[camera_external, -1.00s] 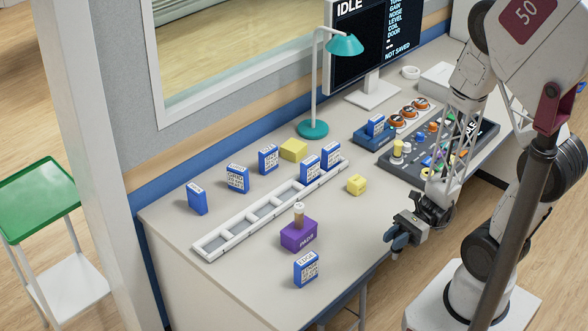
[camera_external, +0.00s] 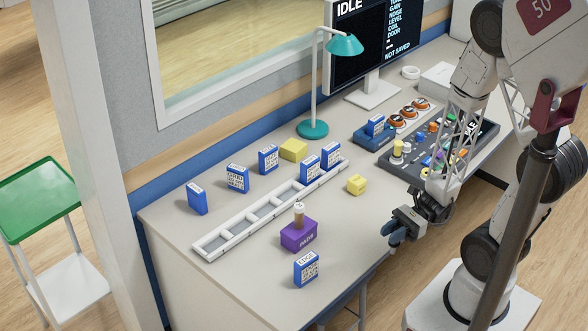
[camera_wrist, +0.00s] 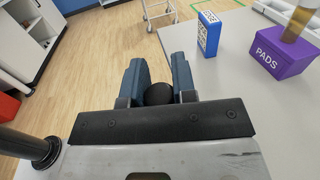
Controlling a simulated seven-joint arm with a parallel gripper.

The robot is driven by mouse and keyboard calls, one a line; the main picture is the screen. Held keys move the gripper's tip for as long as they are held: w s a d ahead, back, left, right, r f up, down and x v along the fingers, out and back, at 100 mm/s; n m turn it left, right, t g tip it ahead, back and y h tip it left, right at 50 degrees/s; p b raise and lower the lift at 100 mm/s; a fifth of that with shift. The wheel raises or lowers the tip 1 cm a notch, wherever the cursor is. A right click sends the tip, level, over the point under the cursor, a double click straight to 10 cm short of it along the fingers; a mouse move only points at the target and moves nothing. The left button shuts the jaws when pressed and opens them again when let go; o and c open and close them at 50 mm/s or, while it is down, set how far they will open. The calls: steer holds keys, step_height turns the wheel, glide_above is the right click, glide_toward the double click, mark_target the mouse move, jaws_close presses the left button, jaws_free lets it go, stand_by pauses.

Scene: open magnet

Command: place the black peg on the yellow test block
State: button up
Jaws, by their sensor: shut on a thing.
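My gripper (camera_external: 398,236) hangs off the front edge of the desk in the external view, its blue-grey fingers pointing down and left. In the wrist view my gripper (camera_wrist: 159,62) is shut on a dark rounded thing, the black peg (camera_wrist: 158,94), of which only the end shows between the fingers. I cannot make out the peg in the external view. I cannot read which is the test block.
A white slotted rack (camera_external: 265,213) with blue boxes at its far end crosses the desk. A purple PADS box (camera_external: 298,235) and a blue box (camera_external: 306,268) stand near the front edge. A teal lamp (camera_external: 313,129) and control panel (camera_external: 455,140) stand farther back. Desk around the small block is clear.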

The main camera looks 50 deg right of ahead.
steer(key=w+d+r+m+t+h, duration=0.2)
steer(key=w+d, duration=0.4)
steer(key=d, duration=0.3)
steer(key=w+d+r+m+t+h, duration=0.2)
steer(key=w+d+r+m+t, duration=0.1)
steer(key=w+d+t, duration=0.4)
steer(key=shift+w+d+m+h, duration=0.25)
steer(key=shift+d+m+h, duration=0.15)
steer(key=shift+d+m, duration=0.5)
steer(key=shift+w+d, duration=0.1)
steer(key=shift+w, duration=0.05)
steer(key=w+d+f, duration=0.1)
steer(key=w, duration=1.4)
steer(key=shift+w+d+f, duration=0.25)
steer(key=shift+w+d, duration=0.05)
steer(key=shift+d, duration=0.1)
steer(key=shift+f, duration=1.75)
steer(key=shift+f, duration=0.15)
steer(key=o, duration=0.9)
